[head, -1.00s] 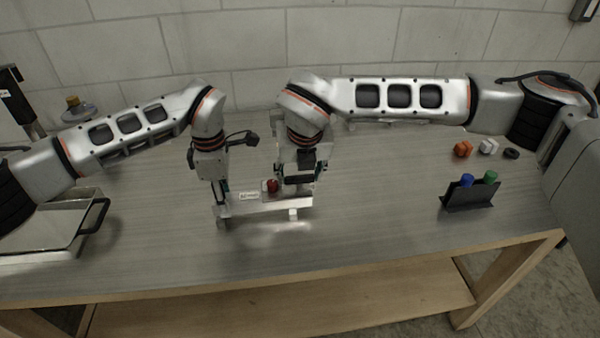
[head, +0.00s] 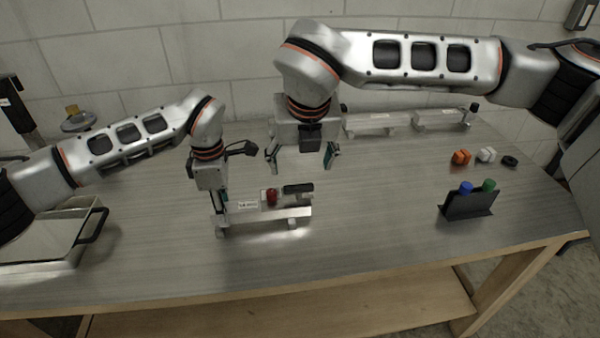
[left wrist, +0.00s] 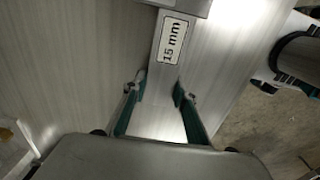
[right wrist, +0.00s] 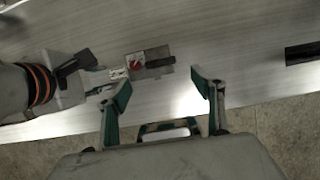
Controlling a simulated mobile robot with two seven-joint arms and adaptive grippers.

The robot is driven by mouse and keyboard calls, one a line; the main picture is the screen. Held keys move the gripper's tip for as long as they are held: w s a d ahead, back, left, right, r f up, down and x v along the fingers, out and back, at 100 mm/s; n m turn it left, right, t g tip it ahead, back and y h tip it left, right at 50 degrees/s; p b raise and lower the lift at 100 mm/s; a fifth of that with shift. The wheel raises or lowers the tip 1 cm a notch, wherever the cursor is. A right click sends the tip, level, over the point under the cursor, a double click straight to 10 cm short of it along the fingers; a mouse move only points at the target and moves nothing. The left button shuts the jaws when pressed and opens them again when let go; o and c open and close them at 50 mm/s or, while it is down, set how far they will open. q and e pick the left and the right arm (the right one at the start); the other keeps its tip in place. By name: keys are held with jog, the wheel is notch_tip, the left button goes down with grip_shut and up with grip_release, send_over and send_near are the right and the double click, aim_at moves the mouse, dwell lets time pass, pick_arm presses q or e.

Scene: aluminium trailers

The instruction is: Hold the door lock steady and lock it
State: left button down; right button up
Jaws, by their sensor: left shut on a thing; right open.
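The door lock (head: 265,215) is a pale metal bar on the table with a label, a red knob (head: 271,196) and a black handle (head: 298,188). The black handle lies along the bar. My left gripper (head: 219,216) is shut on the left end of the lock. In the left wrist view its fingers (left wrist: 161,90) sit either side of the bar, below a "15 mm" label (left wrist: 174,40). My right gripper (head: 301,157) is open and empty, above and behind the lock. The right wrist view shows the red knob (right wrist: 135,63) and black handle (right wrist: 160,53) beyond its fingers (right wrist: 162,88).
More metal bars (head: 368,122) lie at the back of the table. Orange (head: 461,157), white (head: 486,155) and black pieces lie at right, behind a dark stand (head: 470,206) with blue and green caps. A metal case (head: 60,235) stands at left. The front middle is clear.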

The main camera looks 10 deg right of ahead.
jog(key=shift+v, duration=1.2)
pick_arm(q)
jog(key=c, duration=1.5)
grip_release()
jog(key=shift+r, duration=0.1)
